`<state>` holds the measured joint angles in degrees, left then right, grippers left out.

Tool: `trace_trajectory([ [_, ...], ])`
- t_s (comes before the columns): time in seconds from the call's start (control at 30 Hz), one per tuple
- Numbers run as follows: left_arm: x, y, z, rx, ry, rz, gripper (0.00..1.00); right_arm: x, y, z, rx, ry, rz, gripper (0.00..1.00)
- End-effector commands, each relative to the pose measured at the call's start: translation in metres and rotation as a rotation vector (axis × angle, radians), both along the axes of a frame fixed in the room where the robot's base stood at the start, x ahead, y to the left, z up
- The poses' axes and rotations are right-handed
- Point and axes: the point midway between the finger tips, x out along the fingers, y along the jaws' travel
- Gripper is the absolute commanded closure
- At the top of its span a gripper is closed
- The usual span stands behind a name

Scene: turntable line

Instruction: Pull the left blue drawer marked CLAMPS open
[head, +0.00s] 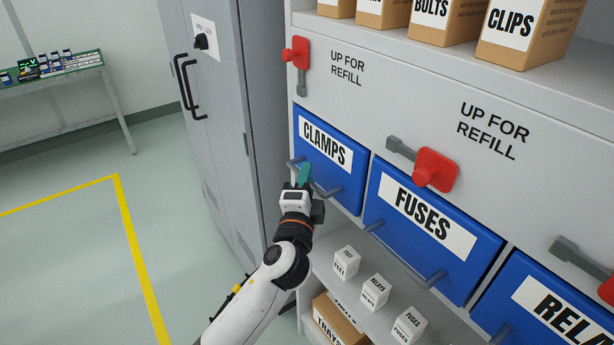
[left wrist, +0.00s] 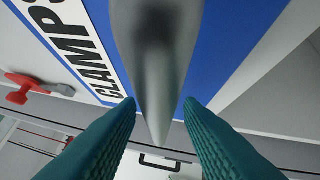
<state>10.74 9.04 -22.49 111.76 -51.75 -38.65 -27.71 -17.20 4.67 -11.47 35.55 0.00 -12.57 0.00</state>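The blue CLAMPS drawer (head: 343,182) is at the left of the row of drawers, and its front looks shut. Its grey bar handle (head: 327,194) runs across the lower front. My left gripper (head: 304,176) is at this handle, with its teal fingers toward the drawer. In the left wrist view the grey handle bar (left wrist: 157,75) lies between the two fingers, which stand apart on either side of it. I see no clear grip on the bar. The blue drawer front (left wrist: 215,50) and its label show behind. My right gripper is not in view.
A red latch (head: 299,52) above CLAMPS has its grey arm pointing down; the red latch (head: 435,170) above FUSES has its arm pointing up-left. The FUSES drawer (head: 390,205) is beside CLAMPS. A grey locker (head: 205,100) stands left. Small white boxes (head: 346,262) sit below.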

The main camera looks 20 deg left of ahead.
Motion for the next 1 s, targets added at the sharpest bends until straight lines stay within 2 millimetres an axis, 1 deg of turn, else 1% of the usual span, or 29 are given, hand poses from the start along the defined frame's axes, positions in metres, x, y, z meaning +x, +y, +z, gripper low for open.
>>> trace_trajectory([
  [0.1,0.004,0.001,0.001,-0.001,-0.001,0.000,0.67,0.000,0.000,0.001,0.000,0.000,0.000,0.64],
  [0.33,0.005,0.001,0.001,-0.001,0.000,0.000,0.67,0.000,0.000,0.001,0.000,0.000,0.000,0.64],
  [0.37,0.005,0.001,0.001,-0.001,0.000,0.000,0.70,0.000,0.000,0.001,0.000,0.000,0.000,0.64],
  [0.53,0.004,0.001,0.001,-0.001,0.000,0.000,0.98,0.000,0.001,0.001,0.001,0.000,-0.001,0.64],
  [0.57,0.004,0.001,0.001,-0.001,0.000,0.000,1.00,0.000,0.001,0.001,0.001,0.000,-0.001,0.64],
  [0.87,0.004,0.003,0.000,-0.001,0.001,0.001,1.00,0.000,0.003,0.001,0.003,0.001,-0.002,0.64],
  [1.0,0.003,0.017,0.000,0.001,0.003,0.003,1.00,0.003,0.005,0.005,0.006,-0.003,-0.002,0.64],
])
